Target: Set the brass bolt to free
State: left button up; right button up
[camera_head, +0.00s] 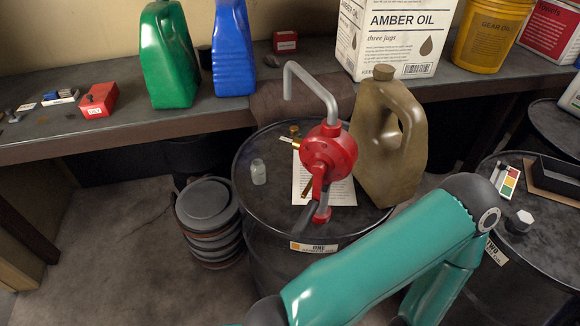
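A red rotary pump (329,152) with a bent grey spout stands on drum ONE (262,205). A small brass bolt (297,143) sticks out from the left side of the pump's red body, beside a small pale tag (285,139). Its setting is too small to read. The pump's crank hangs down in front, with a dark grip (289,222) pointing to the lower left. A teal arm of mine crosses the lower right, in front of the drums. Neither gripper shows in this view.
A tan jug (390,140) stands close to the pump's right. A printed sheet (341,192) lies under the pump, and a small clear bottle (258,172) stands left. A workbench (125,126) with jugs runs behind. A second drum (545,235) is at right.

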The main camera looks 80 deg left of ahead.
aim_at(309, 186)
jog(key=u, duration=0.05)
jog(key=k, duration=1.75)
jog(key=u, duration=1.3)
jog(key=i, duration=1.05)
jog(key=u, duration=0.05)
